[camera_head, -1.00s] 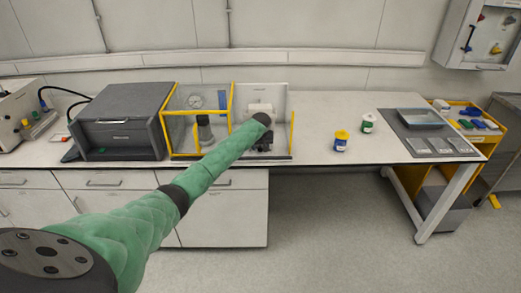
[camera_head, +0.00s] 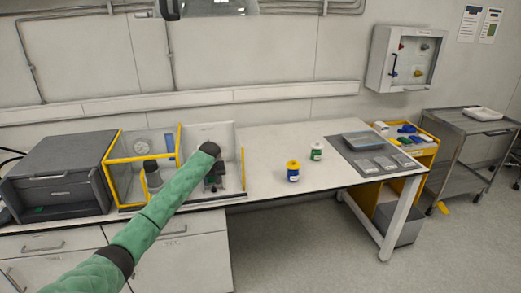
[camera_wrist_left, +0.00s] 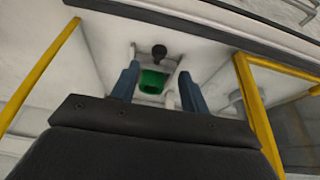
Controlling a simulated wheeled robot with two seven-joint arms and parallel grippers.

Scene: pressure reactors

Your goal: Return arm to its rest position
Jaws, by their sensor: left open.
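My left arm, in a green sleeve (camera_head: 150,222), comes in from the lower left of the head view and reaches to the yellow-framed enclosure (camera_head: 180,140) on the bench. Its dark gripper (camera_head: 214,181) is at the enclosure's right bay, partly hidden by the arm's end. In the left wrist view the two blue fingers (camera_wrist_left: 158,72) stand apart and open. A green cup-like part (camera_wrist_left: 152,82) shows in the gap between them, beyond the tips, below a dark round knob (camera_wrist_left: 159,51). Nothing appears gripped. My right gripper is not in view.
Yellow frame posts (camera_wrist_left: 257,110) stand on both sides of the gripper in the wrist view. A grey oven-like box (camera_head: 60,178) is left of the enclosure.

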